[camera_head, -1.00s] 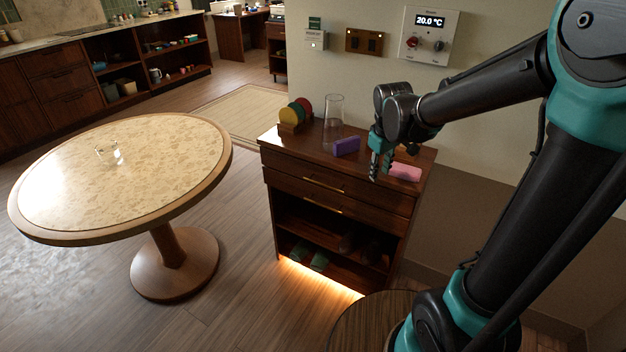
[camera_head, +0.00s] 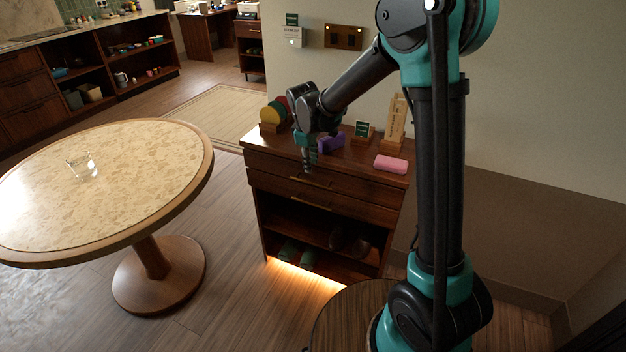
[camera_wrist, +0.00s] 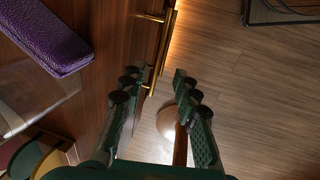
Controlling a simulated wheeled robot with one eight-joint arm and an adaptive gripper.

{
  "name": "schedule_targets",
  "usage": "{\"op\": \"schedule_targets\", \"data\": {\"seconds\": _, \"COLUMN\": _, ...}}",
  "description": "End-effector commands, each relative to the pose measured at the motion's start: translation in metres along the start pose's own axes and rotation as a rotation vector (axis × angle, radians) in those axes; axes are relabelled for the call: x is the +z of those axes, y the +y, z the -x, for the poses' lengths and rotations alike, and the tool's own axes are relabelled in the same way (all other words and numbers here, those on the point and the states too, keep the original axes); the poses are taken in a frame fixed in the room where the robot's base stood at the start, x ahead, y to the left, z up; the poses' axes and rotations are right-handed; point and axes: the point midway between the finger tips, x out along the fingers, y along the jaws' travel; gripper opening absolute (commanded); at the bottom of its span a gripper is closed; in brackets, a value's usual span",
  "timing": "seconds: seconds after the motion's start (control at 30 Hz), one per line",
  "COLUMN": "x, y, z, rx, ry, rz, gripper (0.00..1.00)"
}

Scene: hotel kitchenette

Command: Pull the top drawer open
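The dark wooden cabinet (camera_head: 262,178) stands against the wall, with two shut drawers above open shelves. The top drawer (camera_head: 275,171) has a slim brass handle (camera_head: 312,184), which looks to be the bar by the fingers in the wrist view (camera_wrist: 162,45). The lower drawer (camera_head: 275,188) has a similar handle. My gripper (camera_head: 307,169) points down near the front edge of the cabinet top. In the wrist view my gripper (camera_wrist: 157,80) is open; the end of a brass bar shows between its fingers, close to the left one. Contact cannot be told.
On the cabinet top are a purple block (camera_head: 331,142), a pink block (camera_head: 391,164), a wooden stand (camera_head: 396,122), a small green sign (camera_head: 362,130) and coloured discs (camera_head: 272,113). A round table (camera_head: 110,190) stands left. The floor between is clear.

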Motion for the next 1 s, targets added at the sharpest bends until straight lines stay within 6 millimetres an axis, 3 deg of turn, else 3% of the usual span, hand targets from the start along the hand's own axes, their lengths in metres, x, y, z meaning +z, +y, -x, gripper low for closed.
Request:
{"op": "schedule_targets", "data": {"seconds": 0.2, "x": 0.000, "y": 0.001, "z": -0.044, "rx": 0.000, "ry": 0.000, "rz": -0.002, "gripper": 0.31}}
{"op": "schedule_targets", "data": {"seconds": 0.43, "x": 0.000, "y": 0.001, "z": -0.076, "rx": 0.000, "ry": 0.000, "rz": -0.002, "gripper": 0.31}}
{"op": "schedule_targets", "data": {"seconds": 0.6, "x": 0.000, "y": 0.000, "z": -0.087, "rx": 0.000, "ry": 0.000, "rz": -0.002, "gripper": 0.31}}
{"op": "schedule_targets", "data": {"seconds": 0.9, "x": 0.000, "y": 0.000, "z": -0.088, "rx": 0.000, "ry": 0.000, "rz": -0.002, "gripper": 0.31}}
{"op": "schedule_targets", "data": {"seconds": 1.0, "x": 0.000, "y": 0.000, "z": -0.088, "rx": 0.000, "ry": 0.000, "rz": -0.002, "gripper": 0.20}}
